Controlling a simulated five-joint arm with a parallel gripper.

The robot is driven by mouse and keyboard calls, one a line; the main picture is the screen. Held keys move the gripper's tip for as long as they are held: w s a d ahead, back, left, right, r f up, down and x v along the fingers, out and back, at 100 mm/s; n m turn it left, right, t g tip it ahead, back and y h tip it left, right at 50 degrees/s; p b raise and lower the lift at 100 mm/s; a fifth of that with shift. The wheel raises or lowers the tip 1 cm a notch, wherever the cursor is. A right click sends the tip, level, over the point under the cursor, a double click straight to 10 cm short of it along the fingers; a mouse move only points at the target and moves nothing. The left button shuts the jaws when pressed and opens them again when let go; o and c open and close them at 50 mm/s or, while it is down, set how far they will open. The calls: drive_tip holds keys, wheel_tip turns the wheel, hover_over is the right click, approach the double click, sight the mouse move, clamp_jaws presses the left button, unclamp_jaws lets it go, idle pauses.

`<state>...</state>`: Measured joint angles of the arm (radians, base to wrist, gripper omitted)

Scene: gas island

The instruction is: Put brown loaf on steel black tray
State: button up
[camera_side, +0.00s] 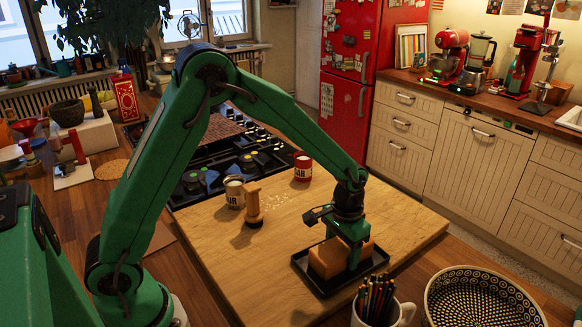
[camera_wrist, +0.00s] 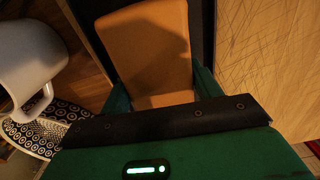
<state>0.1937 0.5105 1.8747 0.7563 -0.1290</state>
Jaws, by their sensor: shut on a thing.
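The brown loaf (camera_side: 326,260) is a block on the black tray (camera_side: 320,291), which lies on the wooden board near its front right corner. My gripper (camera_side: 354,262) is at the right part of the loaf, shut on it from above. In the wrist view the loaf (camera_wrist: 148,45) sits between the two green fingers of my gripper (camera_wrist: 160,92), and dark tray (camera_wrist: 201,40) shows beside it. Whether the loaf's underside touches the tray is hard to tell, as its lower edge is partly hidden.
A white mug of pencils (camera_side: 383,308) and a patterned bowl (camera_side: 480,300) stand close in front of the tray. Two cans (camera_side: 234,192) (camera_side: 302,167) and a wooden pestle-like piece (camera_side: 254,205) stand further back on the board (camera_side: 220,255). The board's left part is clear.

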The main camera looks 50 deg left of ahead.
sight(343, 245)
drive_tip(key=o, duration=1.3)
drive_tip(key=shift+r, duration=0.1)
wheel_tip(343, 245, up, 12)
drive_tip(key=shift+r, duration=0.1)
